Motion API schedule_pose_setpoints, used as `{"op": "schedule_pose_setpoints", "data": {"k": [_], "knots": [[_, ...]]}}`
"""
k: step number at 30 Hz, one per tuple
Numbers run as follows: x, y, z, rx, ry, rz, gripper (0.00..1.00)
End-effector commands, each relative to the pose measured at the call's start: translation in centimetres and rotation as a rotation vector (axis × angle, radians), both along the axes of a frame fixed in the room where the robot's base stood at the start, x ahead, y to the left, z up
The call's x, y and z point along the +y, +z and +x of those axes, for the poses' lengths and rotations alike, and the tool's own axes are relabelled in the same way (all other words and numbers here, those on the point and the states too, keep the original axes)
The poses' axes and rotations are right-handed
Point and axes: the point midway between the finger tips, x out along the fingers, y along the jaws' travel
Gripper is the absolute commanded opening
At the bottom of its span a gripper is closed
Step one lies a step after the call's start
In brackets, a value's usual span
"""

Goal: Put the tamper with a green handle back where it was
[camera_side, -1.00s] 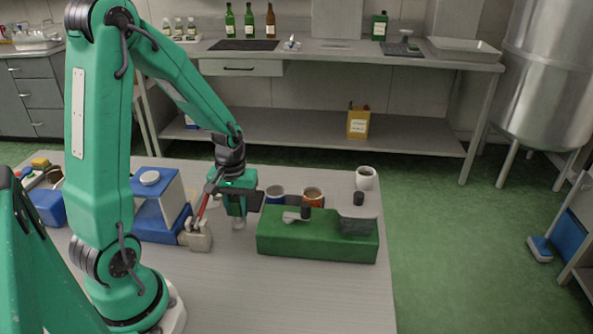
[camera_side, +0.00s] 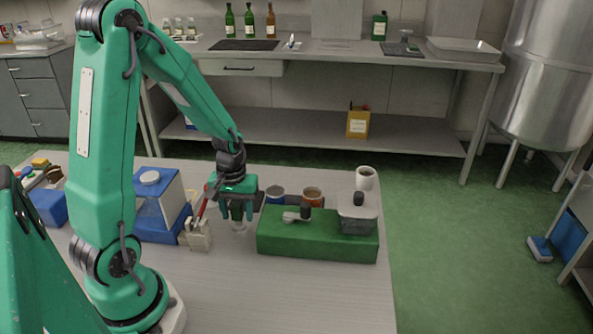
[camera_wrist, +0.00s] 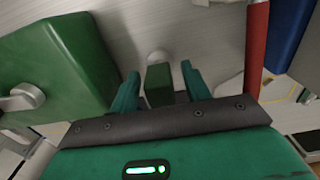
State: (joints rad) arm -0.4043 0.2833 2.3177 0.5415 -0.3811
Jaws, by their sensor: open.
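The tamper with a green handle (camera_wrist: 159,84) stands upright on the table, its pale base (camera_side: 239,228) showing under my gripper (camera_side: 238,214) in the side view. In the wrist view my gripper (camera_wrist: 160,72) is open, with one finger on each side of the green handle. Narrow gaps show between handle and fingers. The fingers hide most of the handle in the side view.
A green block (camera_side: 300,243) stands close on the right, with a clear bin (camera_side: 358,222) on it. A beige holder (camera_side: 198,238) with a red-handled tool (camera_side: 201,207) is close on the left. Cups (camera_side: 313,196) stand behind. The front table is clear.

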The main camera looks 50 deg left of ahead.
Motion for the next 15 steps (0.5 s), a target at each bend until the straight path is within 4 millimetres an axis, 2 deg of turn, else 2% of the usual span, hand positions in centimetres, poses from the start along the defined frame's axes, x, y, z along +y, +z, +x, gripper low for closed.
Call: {"op": "schedule_pose_setpoints", "data": {"k": [8, 15], "knots": [[0.0, 0.7, 0.1, -0.003, 0.000, 0.001, 0.47], [0.0, 2.7, 0.1, -0.005, 0.000, 0.002, 0.47]]}}
